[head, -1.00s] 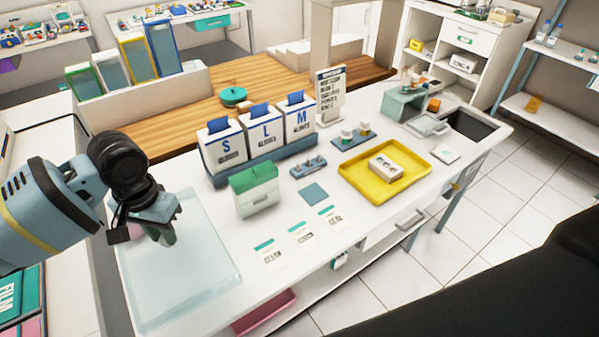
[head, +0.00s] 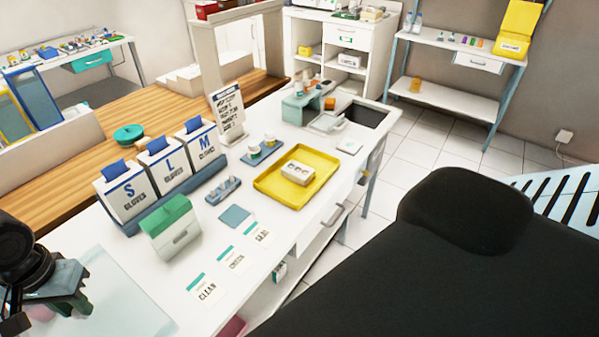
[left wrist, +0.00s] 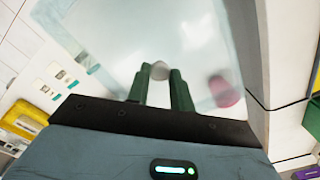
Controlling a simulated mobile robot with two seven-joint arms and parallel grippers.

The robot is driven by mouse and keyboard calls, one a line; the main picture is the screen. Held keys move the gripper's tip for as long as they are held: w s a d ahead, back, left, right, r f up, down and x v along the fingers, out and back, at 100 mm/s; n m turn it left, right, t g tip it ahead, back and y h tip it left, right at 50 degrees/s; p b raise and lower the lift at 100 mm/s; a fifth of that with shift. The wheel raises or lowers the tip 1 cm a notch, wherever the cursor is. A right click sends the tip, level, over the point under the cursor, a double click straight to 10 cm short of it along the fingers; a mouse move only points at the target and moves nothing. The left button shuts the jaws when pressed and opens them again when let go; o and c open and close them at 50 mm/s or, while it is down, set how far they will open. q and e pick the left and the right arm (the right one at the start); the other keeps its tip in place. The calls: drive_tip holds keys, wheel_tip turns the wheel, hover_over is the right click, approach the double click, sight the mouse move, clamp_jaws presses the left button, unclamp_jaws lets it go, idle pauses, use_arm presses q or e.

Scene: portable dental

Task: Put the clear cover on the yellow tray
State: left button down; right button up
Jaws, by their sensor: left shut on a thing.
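The clear cover (head: 125,305) is a pale, see-through sheet at the lower left of the head view, over the white counter; whether it is raised cannot be told. My left gripper (head: 77,303) is over it, partly cut off by the frame edge. In the left wrist view its green fingers (left wrist: 160,80) are shut on the grey knob (left wrist: 160,70) of the clear cover (left wrist: 120,30). The yellow tray (head: 265,187) lies farther along the counter, with a pale box (head: 298,173) in it. My right gripper is out of view.
Between cover and tray are the green-lidded box (head: 170,228), label cards (head: 235,260), a blue square (head: 234,216) and a small blue rack (head: 223,191). Glove boxes (head: 160,168) stand behind. A black padded chair (head: 465,215) is beside the counter. A pink object (left wrist: 222,92) shows near the cover.

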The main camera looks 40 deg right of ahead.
use_arm(q)
drive_tip(key=s+a+r+n, duration=0.1)
drive_tip(key=a+r+n, duration=0.4)
drive_tip(key=a, duration=0.3)
drive_tip(key=shift+r+n, duration=0.15)
drive_tip(key=shift+n, duration=0.25)
drive_tip(key=shift+d, duration=0.15)
